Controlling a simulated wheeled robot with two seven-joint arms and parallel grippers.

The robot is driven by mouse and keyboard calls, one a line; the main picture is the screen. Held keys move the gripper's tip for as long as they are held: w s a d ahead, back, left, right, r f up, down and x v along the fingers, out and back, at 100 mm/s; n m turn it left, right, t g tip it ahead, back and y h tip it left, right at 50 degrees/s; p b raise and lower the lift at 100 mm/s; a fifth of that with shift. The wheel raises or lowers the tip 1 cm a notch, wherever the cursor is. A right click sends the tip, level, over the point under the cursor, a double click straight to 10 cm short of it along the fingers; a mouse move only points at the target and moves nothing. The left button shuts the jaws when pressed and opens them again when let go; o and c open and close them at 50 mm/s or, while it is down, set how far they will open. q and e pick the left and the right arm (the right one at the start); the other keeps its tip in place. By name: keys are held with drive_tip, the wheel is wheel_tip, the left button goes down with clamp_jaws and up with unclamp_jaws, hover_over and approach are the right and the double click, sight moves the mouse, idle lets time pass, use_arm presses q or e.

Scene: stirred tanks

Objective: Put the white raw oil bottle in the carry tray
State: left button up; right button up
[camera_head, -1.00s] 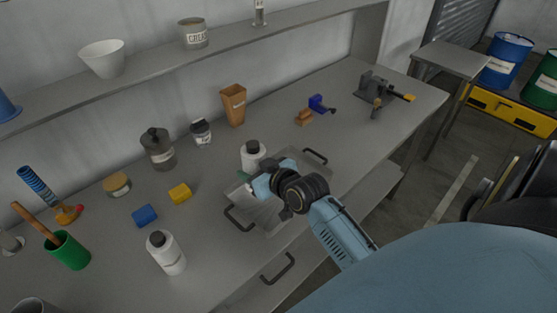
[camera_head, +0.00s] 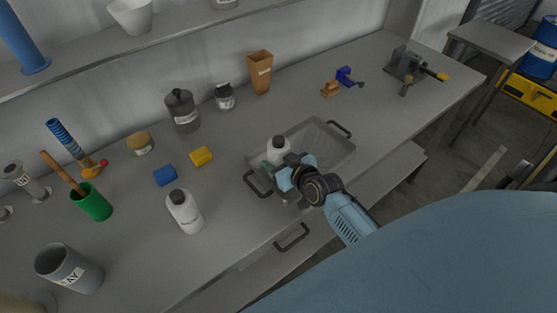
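A white bottle with a dark cap (camera_head: 279,150) is at the left part of the grey carry tray (camera_head: 335,152). My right gripper (camera_head: 281,168) is at this bottle from the front right and appears shut on it. The gripper hides its lower part and label, so I cannot tell whether its base touches the tray floor. A second white bottle with a dark cap (camera_head: 185,212) stands upright on the bench to the left of the tray; its label is too small to read. My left gripper is not in view.
Yellow (camera_head: 201,156) and blue (camera_head: 165,176) blocks lie left of the tray. A dark jar (camera_head: 182,112), a small labelled jar (camera_head: 224,97) and a brown container (camera_head: 260,72) stand behind. The tray has dark handles (camera_head: 257,184); its right part is clear.

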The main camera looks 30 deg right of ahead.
drive_tip(key=o, duration=1.2)
drive_tip(key=shift+f, duration=0.1)
drive_tip(key=shift+r, duration=0.2)
drive_tip(key=v, duration=1.2)
drive_tip(key=shift+p, duration=0.35)
drive_tip(key=shift+a+f, duration=0.1)
